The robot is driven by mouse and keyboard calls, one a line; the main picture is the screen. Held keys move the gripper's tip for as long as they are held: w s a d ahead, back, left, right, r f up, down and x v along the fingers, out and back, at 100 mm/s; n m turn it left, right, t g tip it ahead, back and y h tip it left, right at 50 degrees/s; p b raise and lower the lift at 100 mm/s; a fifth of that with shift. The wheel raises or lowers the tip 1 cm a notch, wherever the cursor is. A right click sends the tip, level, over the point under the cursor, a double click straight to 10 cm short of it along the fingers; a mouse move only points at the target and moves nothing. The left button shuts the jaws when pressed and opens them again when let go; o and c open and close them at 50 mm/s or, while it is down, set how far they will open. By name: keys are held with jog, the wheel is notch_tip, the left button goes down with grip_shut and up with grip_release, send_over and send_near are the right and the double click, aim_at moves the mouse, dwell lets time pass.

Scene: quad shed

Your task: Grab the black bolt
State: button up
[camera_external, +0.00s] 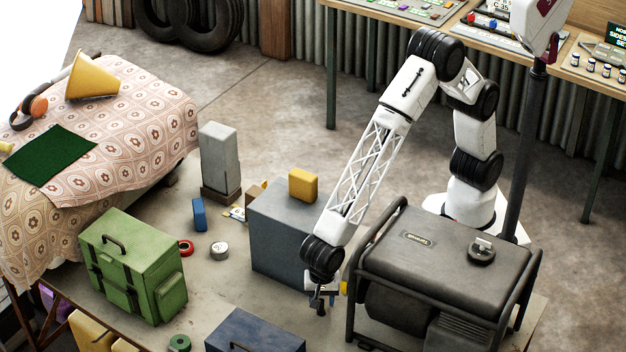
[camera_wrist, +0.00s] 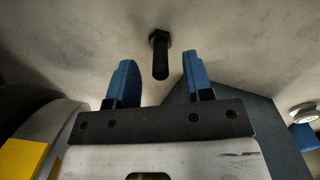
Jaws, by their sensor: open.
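The black bolt (camera_wrist: 160,55) lies on the pale surface in the wrist view, with a hex head and a shaft that points toward my gripper. My gripper (camera_wrist: 157,75) is open, with its two blue fingers apart and nothing between them. The bolt is just beyond the fingertips, roughly centred between them. In the external view my gripper (camera_external: 320,305) hangs low between the grey box and the generator. I cannot make out the bolt there.
The grey box (camera_external: 283,240) with a yellow block (camera_external: 303,185) on it stands left of my gripper. The black generator (camera_external: 440,265) stands close on the right. A dark blue toolbox (camera_external: 255,335) is in front. A green case (camera_external: 135,265) stands further left.

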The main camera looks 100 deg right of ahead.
aim_at(321, 307)
jog(key=shift+f, duration=1.3)
grip_shut()
